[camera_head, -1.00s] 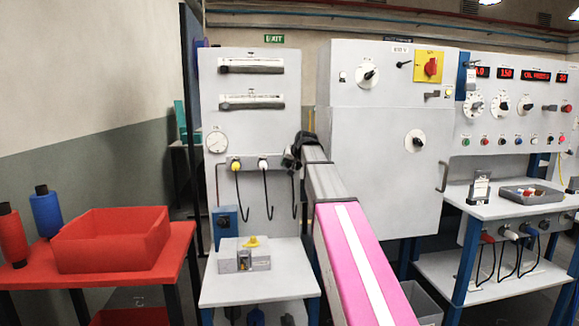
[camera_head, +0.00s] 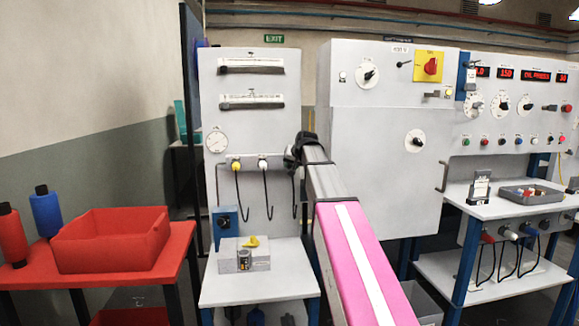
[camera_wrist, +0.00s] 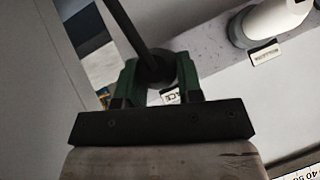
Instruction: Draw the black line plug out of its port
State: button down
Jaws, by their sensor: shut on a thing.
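My gripper (camera_wrist: 157,88) has green fingers shut on the black line plug (camera_wrist: 155,66), whose dark cable runs up and left in the wrist view. In the head view my gripper (camera_head: 292,158) is at the right end of the row of ports on the grey panel (camera_head: 245,130), and mostly hidden behind my wrist. A black cable loop hangs below it. The port is hidden by the plug and fingers, so I cannot tell how deep the plug sits. A label partly covered by a finger shows beside the plug.
A white plug (camera_head: 262,163) and a yellow plug (camera_head: 236,166) sit to the left in the same row, with cables hanging. The white plug also shows in the wrist view (camera_wrist: 274,22). A shelf (camera_head: 265,288) with a grey block is below. A large cabinet (camera_head: 375,170) stands close on the right.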

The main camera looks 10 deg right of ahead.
jog(key=shift+s, duration=0.15)
jog(key=shift+s, duration=1.4)
jog(key=shift+s, duration=0.1)
